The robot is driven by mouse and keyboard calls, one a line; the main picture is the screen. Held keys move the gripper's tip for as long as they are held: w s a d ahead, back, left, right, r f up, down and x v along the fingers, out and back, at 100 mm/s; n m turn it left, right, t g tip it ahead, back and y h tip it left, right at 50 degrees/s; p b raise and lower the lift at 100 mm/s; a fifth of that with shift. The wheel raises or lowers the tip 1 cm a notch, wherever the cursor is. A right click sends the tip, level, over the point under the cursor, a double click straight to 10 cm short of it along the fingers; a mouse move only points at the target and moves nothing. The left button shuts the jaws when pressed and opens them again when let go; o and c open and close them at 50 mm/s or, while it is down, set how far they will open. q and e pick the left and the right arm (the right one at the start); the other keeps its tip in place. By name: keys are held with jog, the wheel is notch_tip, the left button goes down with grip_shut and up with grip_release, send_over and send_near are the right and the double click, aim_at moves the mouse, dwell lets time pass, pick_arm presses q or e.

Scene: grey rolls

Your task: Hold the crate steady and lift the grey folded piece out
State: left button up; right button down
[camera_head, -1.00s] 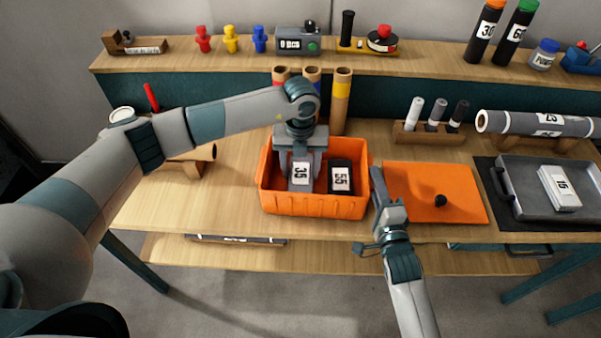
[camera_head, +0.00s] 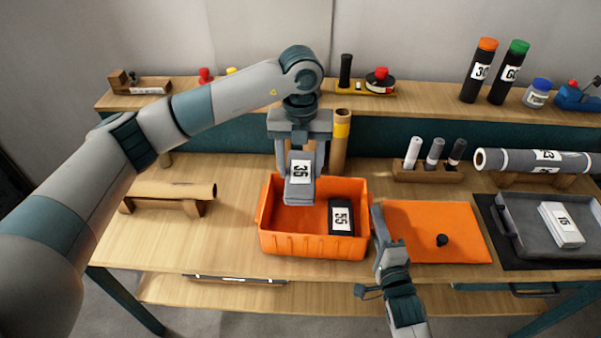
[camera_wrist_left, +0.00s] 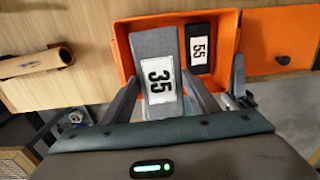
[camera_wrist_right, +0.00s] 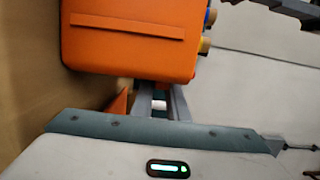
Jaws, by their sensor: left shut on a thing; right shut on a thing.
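The grey folded piece (camera_head: 299,192), with a white label reading 35, hangs over the left part of the orange crate (camera_head: 312,244). My left gripper (camera_head: 301,168) is shut on it; the piece's top stands well above the crate rim. The left wrist view shows the piece (camera_wrist_left: 158,100) between the two fingers. A black folded piece (camera_head: 341,217) labelled 55 lies in the right part of the crate. My right gripper (camera_head: 378,212) is shut at the crate's right wall. In the right wrist view the crate (camera_wrist_right: 130,45) fills the upper left; the exact grip is partly hidden.
An orange lid (camera_head: 460,230) with a black knob lies right of the crate. Farther right is a grey tray (camera_head: 575,210) with a white labelled piece. A brown roll (camera_head: 170,190) on a stand is at left. Cardboard tubes (camera_head: 340,140) stand behind the crate.

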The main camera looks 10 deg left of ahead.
jog(key=shift+f, duration=0.1)
dwell(0.5)
jog(key=c, duration=1.6)
grip_release()
jog(key=shift+c, duration=0.2)
jog(key=shift+s, duration=0.1)
jog(key=v, duration=1.2)
jog(key=shift+d, duration=0.1)
